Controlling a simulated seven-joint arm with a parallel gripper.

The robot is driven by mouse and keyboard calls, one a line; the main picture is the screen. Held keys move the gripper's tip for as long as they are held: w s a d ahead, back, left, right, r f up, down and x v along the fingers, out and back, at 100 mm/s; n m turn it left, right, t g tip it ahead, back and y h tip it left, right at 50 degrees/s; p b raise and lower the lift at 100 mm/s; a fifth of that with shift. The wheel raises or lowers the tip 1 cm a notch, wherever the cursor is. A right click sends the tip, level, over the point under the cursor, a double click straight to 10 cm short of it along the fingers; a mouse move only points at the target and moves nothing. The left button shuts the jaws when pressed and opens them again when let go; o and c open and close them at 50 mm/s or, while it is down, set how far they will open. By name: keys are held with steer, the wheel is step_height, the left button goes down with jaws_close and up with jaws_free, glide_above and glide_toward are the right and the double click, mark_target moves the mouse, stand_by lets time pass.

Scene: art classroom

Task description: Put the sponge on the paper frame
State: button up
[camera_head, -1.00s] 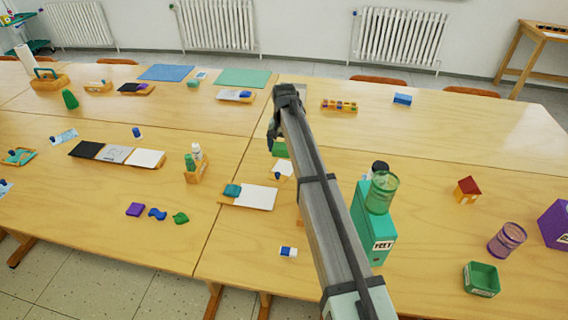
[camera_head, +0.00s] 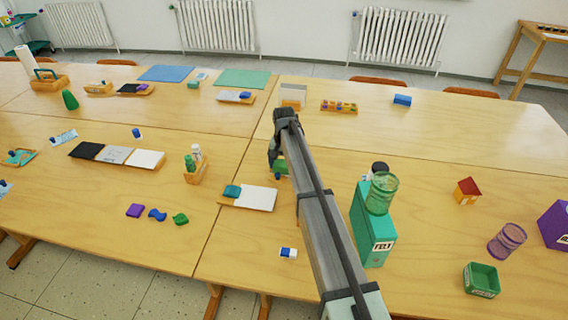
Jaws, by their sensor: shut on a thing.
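My gripper (camera_head: 275,164) points down over the middle of the near right table, shut on a small green block, which looks like the sponge (camera_head: 282,168). The arm and fingers hide part of it. A small dark blue thing (camera_head: 277,176) shows just below the green block; a white piece there is now mostly hidden. I cannot tell whether the block touches what is under it. A wooden frame with white paper (camera_head: 258,198) lies to the lower left of the gripper, with a teal block (camera_head: 232,191) on its left end.
A green box file (camera_head: 372,225) with a green clear jar (camera_head: 381,193) on it stands right of my arm. A blue-and-white eraser-like block (camera_head: 288,253) lies near the front edge. A wooden bottle holder (camera_head: 196,172) stands left.

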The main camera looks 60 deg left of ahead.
mark_target(284, 163)
steer(key=o, duration=0.8)
steer(key=shift+c, duration=0.2)
step_height(284, 163, up, 12)
